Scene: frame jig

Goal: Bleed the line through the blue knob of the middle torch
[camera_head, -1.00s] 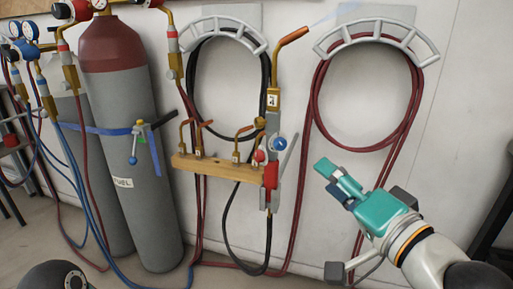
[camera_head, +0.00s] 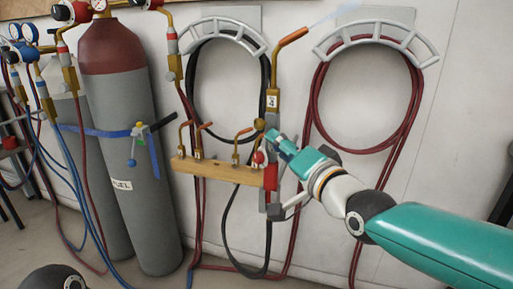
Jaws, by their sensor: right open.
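The torch (camera_head: 272,100) hangs upright on the wall, with a copper tip (camera_head: 292,37) bent up to the right. A faint pale blue streak (camera_head: 335,18) shows beyond the tip. Its red knob (camera_head: 258,157) shows at the left of the body. The blue knob is hidden behind my right gripper (camera_head: 274,139). The right gripper is open, with its teal fingers over the spot where the knob sits; I cannot tell whether they touch it. My left gripper is not in view.
A wooden rack (camera_head: 217,170) with several copper nozzles stands left of the torch. A black hose coil (camera_head: 188,95) and a red hose coil (camera_head: 416,100) hang on wall brackets. A grey cylinder (camera_head: 143,215) with a red top stands at the left. Bare wall lies to the right.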

